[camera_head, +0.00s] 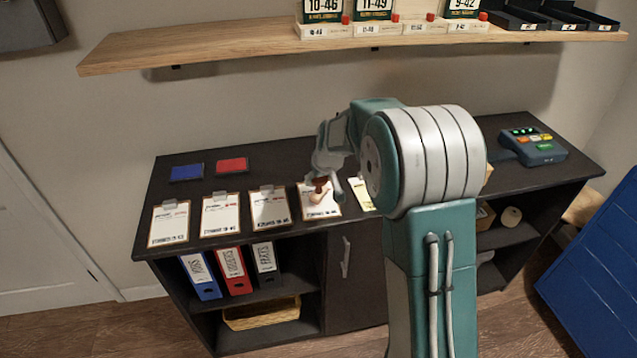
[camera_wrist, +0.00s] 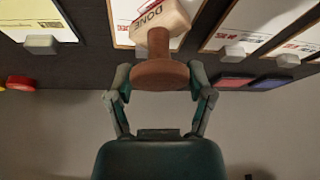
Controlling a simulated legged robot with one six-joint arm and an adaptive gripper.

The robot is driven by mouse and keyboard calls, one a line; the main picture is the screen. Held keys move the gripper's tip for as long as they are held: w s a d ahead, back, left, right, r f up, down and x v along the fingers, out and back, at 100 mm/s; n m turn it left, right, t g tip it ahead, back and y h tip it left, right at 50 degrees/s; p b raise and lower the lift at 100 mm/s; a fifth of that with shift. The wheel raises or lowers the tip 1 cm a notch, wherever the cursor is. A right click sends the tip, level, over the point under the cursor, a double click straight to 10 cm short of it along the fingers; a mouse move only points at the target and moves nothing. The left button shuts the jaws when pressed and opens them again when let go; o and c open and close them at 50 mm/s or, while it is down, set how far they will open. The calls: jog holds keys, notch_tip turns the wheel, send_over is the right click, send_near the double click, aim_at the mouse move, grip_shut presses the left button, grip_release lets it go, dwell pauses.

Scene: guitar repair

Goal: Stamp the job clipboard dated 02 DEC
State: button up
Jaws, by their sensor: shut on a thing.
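My gripper (camera_head: 322,172) is shut on the wooden handle of a stamp (camera_head: 319,186). In the wrist view, my gripper (camera_wrist: 160,85) holds the stamp (camera_wrist: 160,68) by its round brown knob; its pale block reads DONE. The stamp is at the fourth clipboard (camera_head: 330,211) from the left; I cannot tell whether it touches the paper. Three more clipboards lie to the left: the first (camera_head: 168,225), second (camera_head: 220,217) and third (camera_head: 269,209). A fifth paper (camera_head: 361,194) is partly hidden by my arm. The dates are too small to read.
A blue ink pad (camera_head: 186,172) and a red ink pad (camera_head: 232,165) lie at the back left of the dark cabinet top (camera_head: 150,190). A card terminal (camera_head: 533,147) stands at the right. A wooden shelf (camera_head: 190,48) with number signs and black trays hangs above.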

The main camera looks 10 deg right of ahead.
jog(key=shift+r, duration=2.55)
